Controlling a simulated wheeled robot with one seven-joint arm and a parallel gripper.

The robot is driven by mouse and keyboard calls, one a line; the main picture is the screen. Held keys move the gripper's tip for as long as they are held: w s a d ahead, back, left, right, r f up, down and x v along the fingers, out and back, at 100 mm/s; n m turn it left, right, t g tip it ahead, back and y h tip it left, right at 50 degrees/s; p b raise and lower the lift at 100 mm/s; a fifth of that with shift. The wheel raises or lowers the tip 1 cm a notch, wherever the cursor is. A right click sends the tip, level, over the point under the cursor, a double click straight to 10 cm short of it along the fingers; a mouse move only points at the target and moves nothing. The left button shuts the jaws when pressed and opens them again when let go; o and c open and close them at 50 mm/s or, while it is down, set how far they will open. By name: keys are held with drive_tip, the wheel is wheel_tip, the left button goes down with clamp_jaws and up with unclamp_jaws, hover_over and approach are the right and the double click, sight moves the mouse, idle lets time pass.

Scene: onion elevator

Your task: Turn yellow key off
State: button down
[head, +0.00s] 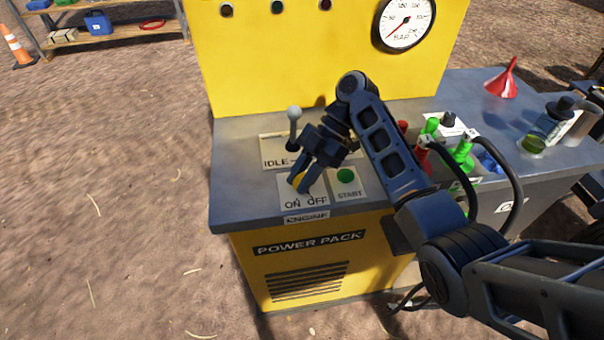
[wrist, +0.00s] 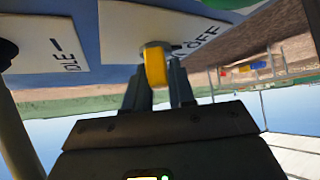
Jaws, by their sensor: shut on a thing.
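The yellow key (head: 299,180) stands on the white ON/OFF engine plate (head: 293,204) of the power pack's grey top. My gripper (head: 300,183) reaches down to it and is shut on it. In the wrist view the yellow key (wrist: 155,67) sits between the two fingers of my gripper (wrist: 160,85). The OFF label is beside the key there; the ON label is out of sight. The fingers partly hide the key in the head view, so I cannot tell its exact turn.
The green START button (head: 345,175) is just right of the key. The idle lever (head: 294,130) stands close behind my gripper. Red and green hose couplings (head: 462,150), a red funnel (head: 503,80) and a bottle (head: 541,130) are to the right. A pressure gauge (head: 405,22) is on the yellow back panel.

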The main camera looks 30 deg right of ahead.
drive_tip(key=c, duration=1)
unclamp_jaws()
drive_tip(key=shift+c, duration=0.2)
drive_tip(key=shift+p+v, duration=1.1)
drive_tip(key=shift+v, duration=2.75)
